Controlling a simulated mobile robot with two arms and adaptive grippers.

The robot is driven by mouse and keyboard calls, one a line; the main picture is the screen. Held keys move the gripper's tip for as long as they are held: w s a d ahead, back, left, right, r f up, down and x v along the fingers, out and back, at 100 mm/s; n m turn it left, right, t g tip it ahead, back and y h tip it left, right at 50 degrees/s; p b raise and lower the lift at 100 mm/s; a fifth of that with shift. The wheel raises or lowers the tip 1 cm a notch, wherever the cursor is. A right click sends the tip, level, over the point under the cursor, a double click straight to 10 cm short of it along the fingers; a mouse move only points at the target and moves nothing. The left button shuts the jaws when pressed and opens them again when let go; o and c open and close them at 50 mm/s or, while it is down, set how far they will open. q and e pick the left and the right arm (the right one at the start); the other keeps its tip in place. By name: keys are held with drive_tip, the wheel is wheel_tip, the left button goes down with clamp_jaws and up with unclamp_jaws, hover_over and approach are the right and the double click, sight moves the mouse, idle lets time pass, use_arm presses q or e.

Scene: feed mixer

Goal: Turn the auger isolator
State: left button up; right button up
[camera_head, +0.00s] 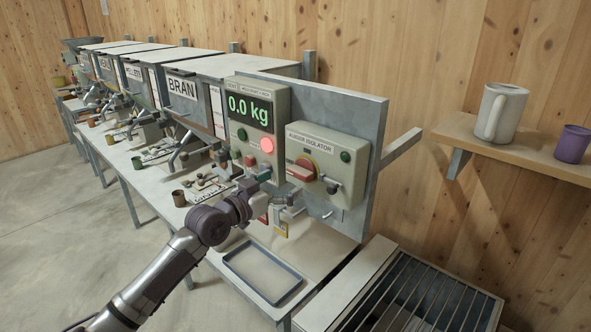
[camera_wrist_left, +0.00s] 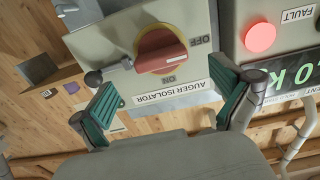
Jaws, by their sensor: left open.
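The auger isolator (camera_head: 331,158) is a grey box on an upright grey panel, right of the display box. Its red rotary handle (camera_head: 300,172) sits on a yellow disc. In the left wrist view, upside down, the red handle (camera_wrist_left: 160,50) lies roughly crosswise, one end towards the OFF mark; the ON mark is on the side nearer my gripper. My left gripper (camera_wrist_left: 172,100) is open, its green finger pads apart with nothing between them, short of the handle. In the head view, my left gripper (camera_head: 276,183) is just below and left of the handle, partly hidden by its wrist.
The display box (camera_head: 257,118) reads 0.0 kg, with a lit red lamp (camera_head: 267,145). A grey tray (camera_head: 262,271) lies on the bench below. Cups and small items crowd the bench at left. A shelf (camera_head: 510,148) with a white jug (camera_head: 500,112) and purple cup (camera_head: 573,144) is at right.

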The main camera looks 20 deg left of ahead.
sight(295, 176)
use_arm(q)
drive_tip(key=p+x, duration=0.1)
drive_tip(key=x, duration=0.4)
drive_tip(key=shift+s, duration=0.1)
drive_tip(key=shift+a, duration=0.1)
drive_tip(key=c, duration=1.2)
drive_tip(key=shift+o, duration=0.2)
